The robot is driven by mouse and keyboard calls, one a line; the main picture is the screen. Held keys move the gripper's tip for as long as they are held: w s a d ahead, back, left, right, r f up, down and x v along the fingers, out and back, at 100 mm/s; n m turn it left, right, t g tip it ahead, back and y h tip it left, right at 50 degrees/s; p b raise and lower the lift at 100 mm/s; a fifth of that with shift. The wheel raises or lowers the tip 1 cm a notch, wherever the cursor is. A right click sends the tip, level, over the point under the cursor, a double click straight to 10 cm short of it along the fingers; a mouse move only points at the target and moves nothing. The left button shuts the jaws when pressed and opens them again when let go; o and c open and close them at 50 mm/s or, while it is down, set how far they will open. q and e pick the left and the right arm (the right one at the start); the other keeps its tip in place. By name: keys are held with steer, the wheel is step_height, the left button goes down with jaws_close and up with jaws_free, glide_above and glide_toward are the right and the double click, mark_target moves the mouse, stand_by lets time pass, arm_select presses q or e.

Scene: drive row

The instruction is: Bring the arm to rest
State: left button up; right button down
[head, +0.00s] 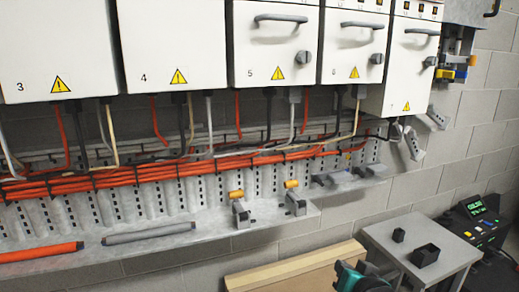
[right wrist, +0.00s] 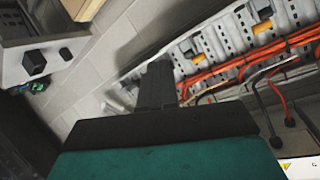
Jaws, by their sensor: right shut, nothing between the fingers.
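My right gripper (right wrist: 158,72) shows in the right wrist view as dark fingers close together, with nothing between them, in front of a teal body. In the head view a teal and dark part of my right arm (head: 358,278) shows at the bottom edge, in front of the wooden bench or box and left of the small grey table. The fingers look apart from the wall and rail behind them. My left gripper and arm are out of view.
White numbered cabinets (head: 172,45) hang above orange cables (head: 140,173) and a grey ledge (head: 215,230) with two orange-topped clamps. A wooden surface (head: 295,268) lies below.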

steer(key=s+f+n+g, duration=0.1)
steer(key=s+f+n, duration=0.1)
steer(key=s+f, duration=0.3)
steer(key=s+a+f+n, duration=0.1)
steer(key=s+f, duration=0.4)
steer(key=s, duration=0.6)
steer(key=s+f+n+g, duration=0.1)
steer(key=s+f+n, duration=0.1)
steer(key=s+f, duration=0.3)
steer(key=s, duration=0.3)
steer(key=shift+s+a+f+n+g+y, duration=0.2)
steer(key=shift+s+a+n+g+y, duration=0.1)
steer(key=shift+s+n, duration=0.1)
steer(key=c, duration=1.8)
jaws_free()
